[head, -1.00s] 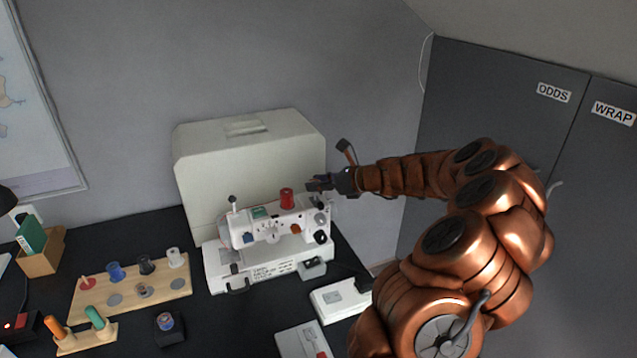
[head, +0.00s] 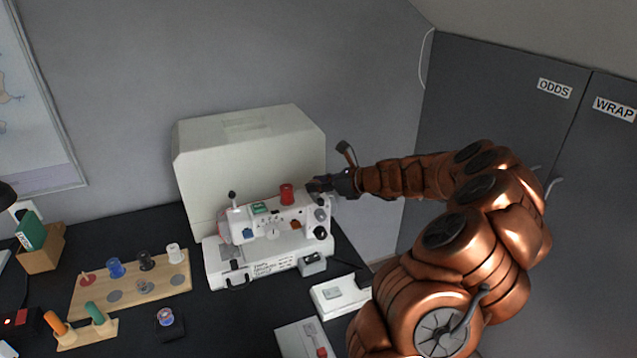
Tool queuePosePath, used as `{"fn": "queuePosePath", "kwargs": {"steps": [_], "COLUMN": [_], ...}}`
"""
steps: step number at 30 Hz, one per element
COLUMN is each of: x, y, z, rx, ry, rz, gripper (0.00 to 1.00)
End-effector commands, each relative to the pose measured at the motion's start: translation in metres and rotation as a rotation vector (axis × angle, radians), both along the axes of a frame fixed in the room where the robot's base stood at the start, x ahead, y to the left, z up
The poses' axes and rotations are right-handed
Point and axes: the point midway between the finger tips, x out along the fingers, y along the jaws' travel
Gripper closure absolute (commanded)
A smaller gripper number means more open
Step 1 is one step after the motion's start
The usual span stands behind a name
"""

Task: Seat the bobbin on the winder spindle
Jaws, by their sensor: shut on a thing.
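The white sewing machine (head: 262,228) stands on the black desk in front of its pale cover, with a red thread spool (head: 287,194) upright on top. My gripper (head: 313,187) is at the machine's top right end, just right of the red spool. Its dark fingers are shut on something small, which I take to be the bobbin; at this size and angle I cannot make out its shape. The winder spindle cannot be picked out; the fingers cover that part of the machine's top. I cannot tell whether the held thing touches the machine.
The large pale cover (head: 250,160) stands close behind the machine. A wooden rack (head: 125,296) with several spools is at the left, with a small dark holder (head: 169,325) in front. White boxes (head: 340,294) lie front right. Grey cabinets (head: 480,110) stand at the right.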

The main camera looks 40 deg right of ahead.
Motion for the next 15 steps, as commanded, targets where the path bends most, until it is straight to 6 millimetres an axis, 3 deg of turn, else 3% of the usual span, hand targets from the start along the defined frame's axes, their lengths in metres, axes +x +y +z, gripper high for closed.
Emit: {"fn": "queuePosePath", "kwargs": {"steps": [15], "x": [0.0], "y": [-0.0001], "z": [-0.0106], "rx": [0.0], "ry": [-0.001], "rz": [0.0], "gripper": [0.85]}}
